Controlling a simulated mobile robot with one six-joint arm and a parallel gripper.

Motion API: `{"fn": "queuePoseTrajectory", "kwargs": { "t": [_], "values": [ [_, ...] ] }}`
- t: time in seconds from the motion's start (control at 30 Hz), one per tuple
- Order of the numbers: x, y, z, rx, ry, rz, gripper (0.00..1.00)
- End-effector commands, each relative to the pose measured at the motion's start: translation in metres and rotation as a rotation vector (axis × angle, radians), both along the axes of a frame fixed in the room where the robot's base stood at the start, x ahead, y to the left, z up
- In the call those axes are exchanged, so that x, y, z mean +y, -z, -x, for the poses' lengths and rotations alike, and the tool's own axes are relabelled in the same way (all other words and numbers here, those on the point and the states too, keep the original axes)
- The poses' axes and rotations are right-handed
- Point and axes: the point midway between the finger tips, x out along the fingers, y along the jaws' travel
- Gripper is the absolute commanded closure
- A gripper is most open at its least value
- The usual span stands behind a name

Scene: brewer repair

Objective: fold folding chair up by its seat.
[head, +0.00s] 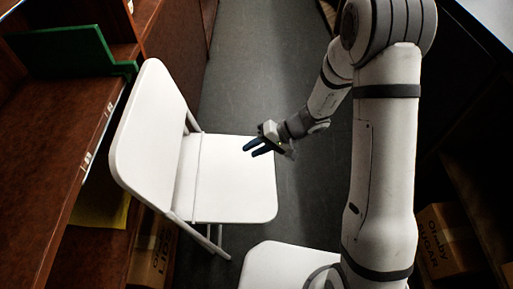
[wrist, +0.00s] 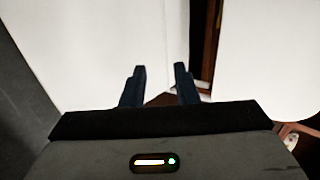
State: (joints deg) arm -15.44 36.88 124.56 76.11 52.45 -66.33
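The white folding chair stands unfolded in the aisle, with its backrest (head: 150,135) on the left and its flat seat (head: 235,185) on the right. My gripper (head: 254,148) is over the right part of the seat, with its dark fingers pointing left toward the backrest. In the wrist view the two fingers (wrist: 160,70) stand apart with nothing held between them, in front of a white surface (wrist: 110,50) of the chair. Whether a finger touches the seat cannot be told. The chair's far legs are mostly hidden.
Another white seat-like panel (head: 285,265) is at the bottom, partly behind my arm. A brown wooden shelf (head: 50,150) with a green object (head: 65,50) runs along the left. Cardboard boxes (head: 447,240) stand at right. Grey floor (head: 250,70) is clear beyond the chair.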

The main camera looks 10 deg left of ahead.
Motion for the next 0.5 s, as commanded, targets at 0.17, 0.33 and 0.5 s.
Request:
{"fn": "queuePoseTrajectory", "kwargs": {
  "t": [0.17, 0.33, 0.5],
  "values": [
    [-0.0003, -0.0001, -0.0001, 0.000, 0.000, 0.000, 0.87],
    [-0.0004, -0.0001, -0.0001, 0.000, 0.000, 0.000, 1.00],
    [-0.0005, -0.0001, -0.0002, 0.000, 0.001, 0.000, 1.00]
  ]
}}
